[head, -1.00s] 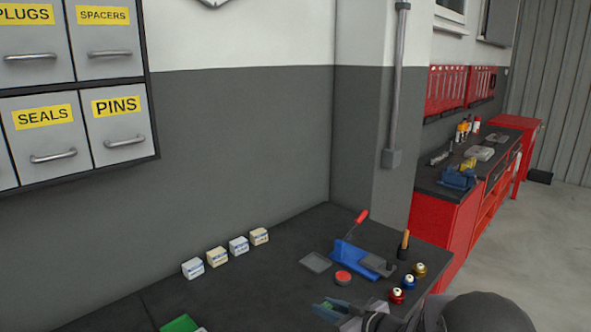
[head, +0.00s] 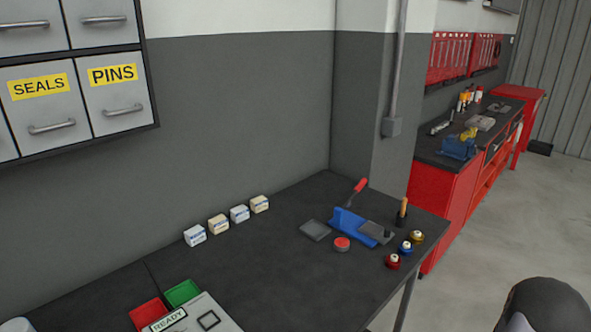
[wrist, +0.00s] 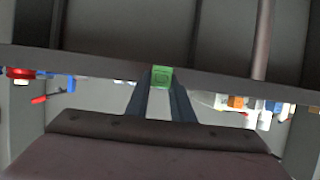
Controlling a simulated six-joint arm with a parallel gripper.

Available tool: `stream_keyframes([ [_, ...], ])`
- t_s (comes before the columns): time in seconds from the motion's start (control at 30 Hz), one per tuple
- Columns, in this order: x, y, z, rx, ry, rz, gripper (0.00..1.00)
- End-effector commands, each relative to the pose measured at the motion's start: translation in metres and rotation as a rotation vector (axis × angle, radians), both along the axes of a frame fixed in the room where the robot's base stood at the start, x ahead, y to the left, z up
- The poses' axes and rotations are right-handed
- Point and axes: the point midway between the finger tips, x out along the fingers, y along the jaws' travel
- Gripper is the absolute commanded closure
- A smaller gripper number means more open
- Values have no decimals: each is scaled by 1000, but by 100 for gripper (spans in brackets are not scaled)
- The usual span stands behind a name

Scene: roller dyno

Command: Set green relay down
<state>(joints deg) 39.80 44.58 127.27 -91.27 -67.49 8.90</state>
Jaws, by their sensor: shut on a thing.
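The green relay (wrist: 161,77) is a small green block between the fingertips in the wrist view. My gripper (wrist: 161,88) is shut on it, with dark fingers on either side. It appears held up, with nothing seen touching it from below. In the head view neither the fingertips nor the relay show; only a dark rounded part of my arm is at the bottom right.
A dark workbench (head: 270,270) carries a green tray (head: 183,292), a red tray (head: 146,314) and a READY panel (head: 212,322) at front left. Several small boxes (head: 240,214) line the back. A blue tool (head: 348,226) and several knobs (head: 393,262) stand right. The bench middle is clear.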

Motion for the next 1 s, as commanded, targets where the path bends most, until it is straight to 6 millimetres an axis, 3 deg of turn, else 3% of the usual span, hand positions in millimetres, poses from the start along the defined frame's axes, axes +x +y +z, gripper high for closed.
stream_keyframes([
  [0.23, -32, 23, -12, 0, 1, 93, 100],
  [0.6, -38, 27, -15, -2, -1, 111, 100],
  [0.77, -37, 21, -15, 2, -2, 74, 100],
  [1.0, -34, -5, -13, 11, -7, -105, 100],
])
